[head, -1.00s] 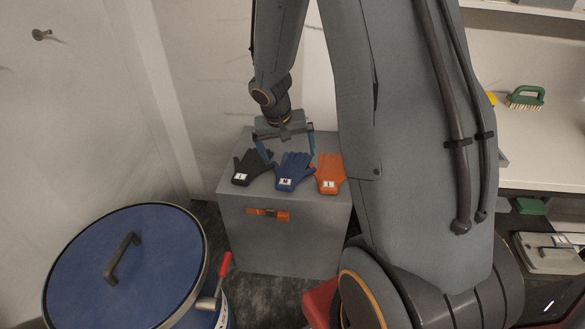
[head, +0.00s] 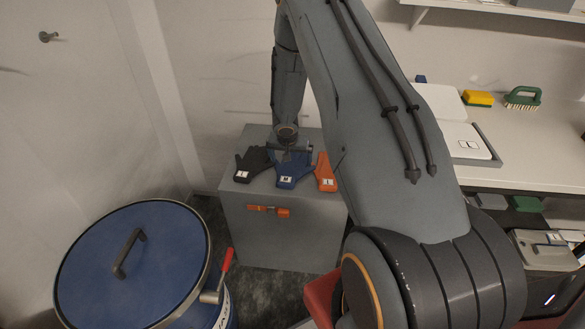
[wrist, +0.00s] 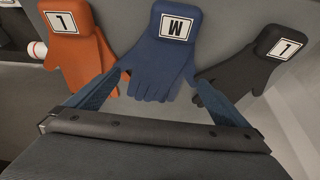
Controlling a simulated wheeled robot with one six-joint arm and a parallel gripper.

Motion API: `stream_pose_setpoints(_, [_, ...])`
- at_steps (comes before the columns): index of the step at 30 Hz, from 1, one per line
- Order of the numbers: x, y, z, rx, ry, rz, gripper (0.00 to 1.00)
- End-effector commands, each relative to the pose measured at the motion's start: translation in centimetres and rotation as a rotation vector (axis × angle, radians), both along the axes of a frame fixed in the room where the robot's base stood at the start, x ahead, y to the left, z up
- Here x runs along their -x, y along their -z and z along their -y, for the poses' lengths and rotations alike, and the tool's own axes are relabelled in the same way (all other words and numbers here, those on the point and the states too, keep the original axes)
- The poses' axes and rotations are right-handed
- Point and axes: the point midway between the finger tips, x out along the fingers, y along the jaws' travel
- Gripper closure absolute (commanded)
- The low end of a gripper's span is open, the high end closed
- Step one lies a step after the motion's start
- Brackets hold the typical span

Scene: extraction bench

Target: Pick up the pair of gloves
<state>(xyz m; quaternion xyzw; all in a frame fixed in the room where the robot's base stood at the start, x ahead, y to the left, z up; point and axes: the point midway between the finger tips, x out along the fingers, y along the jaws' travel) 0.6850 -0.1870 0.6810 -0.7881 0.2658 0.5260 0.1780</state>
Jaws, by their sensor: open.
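Three pairs of gloves lie in a row on top of a grey cabinet (head: 285,225). The black gloves (head: 253,160) are at the left, the blue gloves (head: 287,176) in the middle, the orange gloves (head: 325,172) at the right. Each has a white label on its cuff. In the wrist view the order is reversed: orange gloves (wrist: 78,62), blue gloves (wrist: 160,62), black gloves (wrist: 243,70). My gripper (wrist: 155,93) is open, its two fingers on either side of the blue fingers' end. Whether it touches them I cannot tell. My gripper partly hides the blue gloves in the head view.
A blue-lidded drum (head: 130,265) with a red-handled lever (head: 227,262) stands at the front left of the cabinet. A wall rises behind the cabinet. At the right, a bench (head: 545,150) holds a green brush (head: 523,98) and a yellow sponge (head: 478,98).

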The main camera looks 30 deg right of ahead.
Motion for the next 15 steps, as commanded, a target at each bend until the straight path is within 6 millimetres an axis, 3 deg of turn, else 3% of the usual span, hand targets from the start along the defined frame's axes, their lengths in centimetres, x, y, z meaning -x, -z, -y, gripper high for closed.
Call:
stream_pose_setpoints(9, [-0.6,3.4,0.9,0.0,-0.001,-0.002,0.0])
stream_pose_setpoints(15, [-1.0,4.3,1.2,0.0,-0.001,-0.001,0.0])
